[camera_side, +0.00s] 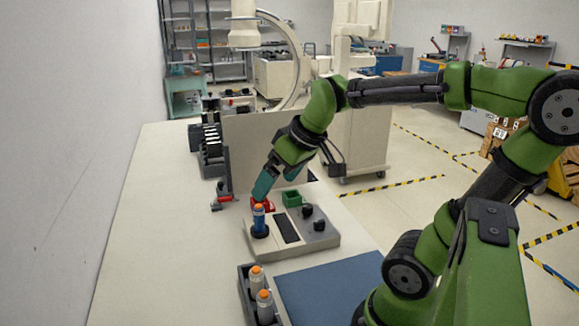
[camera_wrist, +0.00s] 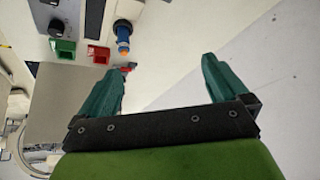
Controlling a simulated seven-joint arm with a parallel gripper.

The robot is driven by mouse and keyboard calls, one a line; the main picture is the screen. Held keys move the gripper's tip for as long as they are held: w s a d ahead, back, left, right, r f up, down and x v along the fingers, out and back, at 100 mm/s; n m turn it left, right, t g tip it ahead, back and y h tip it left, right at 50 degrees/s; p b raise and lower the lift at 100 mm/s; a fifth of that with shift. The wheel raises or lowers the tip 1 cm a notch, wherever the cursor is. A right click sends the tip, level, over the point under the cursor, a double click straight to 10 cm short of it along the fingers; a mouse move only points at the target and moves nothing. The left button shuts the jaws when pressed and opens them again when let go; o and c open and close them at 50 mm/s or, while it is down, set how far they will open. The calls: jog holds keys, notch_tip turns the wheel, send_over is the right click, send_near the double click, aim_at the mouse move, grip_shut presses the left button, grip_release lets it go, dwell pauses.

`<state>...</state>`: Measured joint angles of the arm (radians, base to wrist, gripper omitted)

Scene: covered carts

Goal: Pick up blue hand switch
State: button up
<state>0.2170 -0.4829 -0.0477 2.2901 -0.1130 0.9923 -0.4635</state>
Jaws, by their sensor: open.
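The blue hand switch (camera_side: 259,219) has an orange top and stands upright in a dark round socket at the left end of a light control box (camera_side: 290,257). It also shows near the top of the wrist view (camera_wrist: 123,34), outside the jaws. My gripper (camera_side: 276,187) has teal fingers and points down, above and behind the switch in the side view. In the wrist view my gripper (camera_wrist: 161,68) is open, with only pale tabletop between its fingers. No contact with the switch is visible.
A red bin (camera_side: 268,204) and a green bin (camera_side: 293,198) sit on the box beside black knobs (camera_side: 319,225). A small red-and-dark object (camera_side: 222,202) lies behind. In front are a dark rack (camera_side: 245,291) of orange-topped bottles and a blue mat (camera_side: 330,290). The left tabletop is clear.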

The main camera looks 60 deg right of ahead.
jog(key=s+a+m, duration=0.1)
jog(key=a, duration=0.1)
jog(key=s+a+t+y, duration=0.1)
jog(key=a, duration=0.2)
jog(key=s+a+f+m, duration=0.1)
jog(key=s+a, duration=0.1)
jog(key=a, duration=0.1)
jog(key=shift+s+a+m+y, duration=0.1)
jog(key=shift+m+y, duration=0.2)
jog(key=shift+y, duration=0.1)
jog(key=shift+c, duration=0.8)
jog(key=shift+a+r, duration=0.1)
jog(key=shift+a, duration=0.05)
jog(key=shift+c, duration=1.2)
jog(key=c, duration=0.4)
